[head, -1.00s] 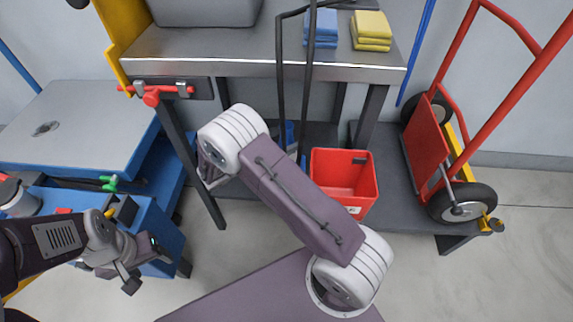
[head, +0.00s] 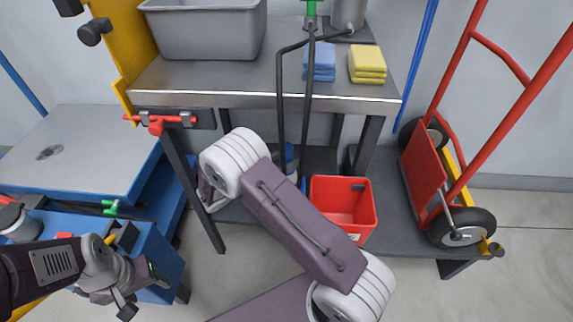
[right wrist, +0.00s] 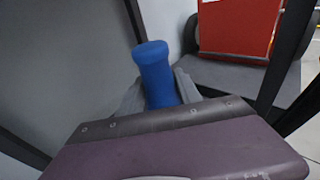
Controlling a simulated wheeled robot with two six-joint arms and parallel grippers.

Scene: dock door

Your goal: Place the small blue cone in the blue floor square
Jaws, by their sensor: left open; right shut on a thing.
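In the right wrist view a blue, round-ended piece (right wrist: 156,72), which looks like the small blue cone, stands between the grey fingers of my right gripper (right wrist: 160,92). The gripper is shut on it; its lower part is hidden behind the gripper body. In the head view my right arm's links hide that gripper. A small blue thing (head: 290,160) shows beside the red bin there; I cannot tell if it is the same piece. My left gripper (head: 142,286) is open and empty at the lower left, near a blue cabinet. I see no blue floor square.
A steel-topped table (head: 240,80) carries a grey tub (head: 205,30), blue cloths (head: 320,65) and yellow cloths (head: 367,66). A red bin (head: 345,205) stands on its low shelf. A red hand truck (head: 430,170) stands at right. Bare floor (head: 530,240) shows at lower right.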

